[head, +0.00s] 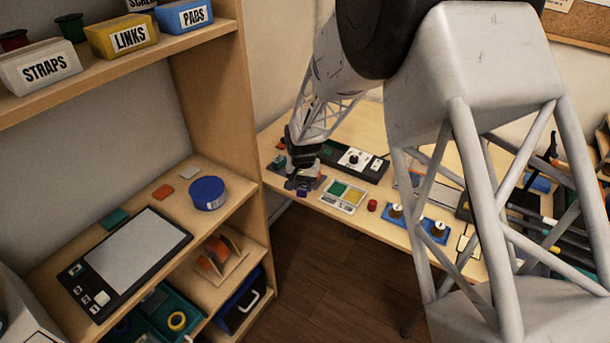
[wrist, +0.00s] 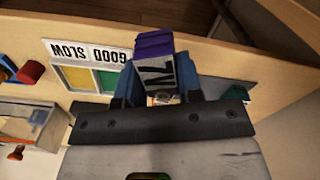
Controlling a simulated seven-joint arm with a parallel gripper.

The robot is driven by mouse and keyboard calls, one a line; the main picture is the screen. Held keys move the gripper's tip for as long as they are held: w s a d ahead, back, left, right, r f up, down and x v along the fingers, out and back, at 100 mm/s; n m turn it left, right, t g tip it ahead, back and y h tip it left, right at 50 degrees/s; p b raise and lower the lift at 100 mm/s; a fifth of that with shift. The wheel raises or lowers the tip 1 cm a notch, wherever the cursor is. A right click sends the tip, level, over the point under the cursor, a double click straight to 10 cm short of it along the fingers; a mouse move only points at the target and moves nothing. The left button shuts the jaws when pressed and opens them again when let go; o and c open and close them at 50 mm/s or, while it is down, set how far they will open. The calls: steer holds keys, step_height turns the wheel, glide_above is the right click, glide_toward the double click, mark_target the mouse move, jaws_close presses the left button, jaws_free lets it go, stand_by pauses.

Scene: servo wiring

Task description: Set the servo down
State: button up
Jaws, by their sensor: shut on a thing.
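My gripper (head: 299,179) is over the left end of the workbench, close to its front edge. In the wrist view my gripper (wrist: 158,78) has its blue fingers shut on the servo (wrist: 154,66), a small box with a purple end and a grey label with dark lettering. In the head view the servo (head: 302,191) is a small purple patch under the dark gripper. The sorting tray (head: 343,196), with a green and a yellow compartment, is just right of the gripper. In the wrist view the tray (wrist: 82,72) reads SLOW and GOOD upside down. I cannot tell whether the servo touches the surface below.
A dark tester box with a white dial panel (head: 357,159) stands behind the tray. A red knob (head: 372,205) and a blue base with two knobs (head: 437,231) are to the right. A wooden shelf unit (head: 212,100) stands at the left, across a floor gap.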

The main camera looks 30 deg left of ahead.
steer(key=w+a+r+m, duration=0.1)
steer(key=w+m, duration=0.1)
steer(key=w, duration=0.5)
steer(key=w+a+r+m, duration=0.2)
steer(key=w, duration=0.6)
steer(key=shift+w, duration=0.3)
steer(key=shift+w+a, duration=0.1)
steer(key=w+a, duration=0.2)
steer(key=w, duration=0.1)
steer(key=w+a+f, duration=0.1)
steer(key=w+a, duration=0.5)
steer(key=shift+w+a+f, duration=0.1)
steer(key=shift+w+f, duration=0.05)
steer(key=shift+w, duration=0.15)
steer(key=shift+w+a, duration=1)
steer(key=shift+w, duration=0.15)
steer(key=shift+f, duration=0.1)
steer(key=shift+f, duration=1.7)
steer(key=shift+f, duration=0.5)
